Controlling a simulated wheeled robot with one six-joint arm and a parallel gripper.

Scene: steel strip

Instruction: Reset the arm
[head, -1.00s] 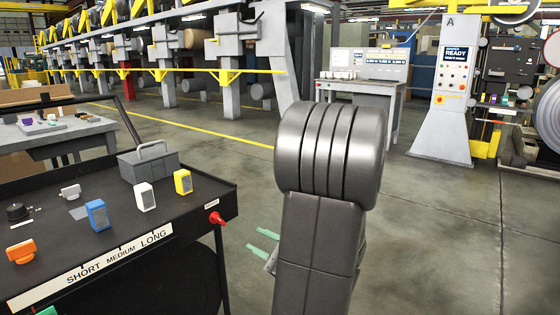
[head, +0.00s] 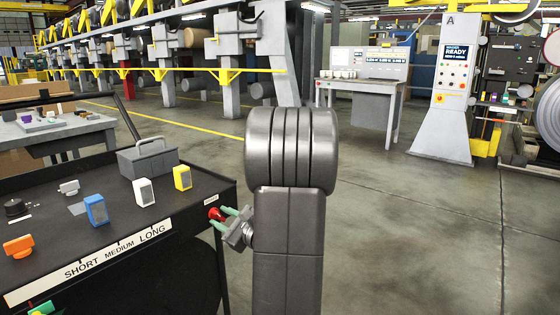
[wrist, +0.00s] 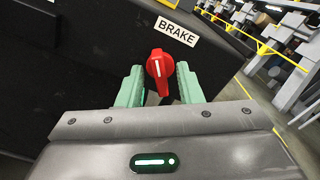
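My gripper (head: 226,219) has pale green fingers and is at the right edge of the black cart, level with the red brake knob (head: 214,214). In the wrist view the knob (wrist: 160,68), with a white line on it, shows between the two fingertips (wrist: 160,82). The fingers are apart, one on each side of the knob, with a narrow dark gap showing beside it. I cannot tell how deep the knob sits between them. A BRAKE label (wrist: 177,31) is just above the knob.
The cart top (head: 130,222) carries blue (head: 96,210), white (head: 144,192) and yellow (head: 182,178) blocks, an orange piece (head: 19,247) and a grey handled box (head: 148,158). A control post (head: 446,100) stands at the right. The floor right of the cart is clear.

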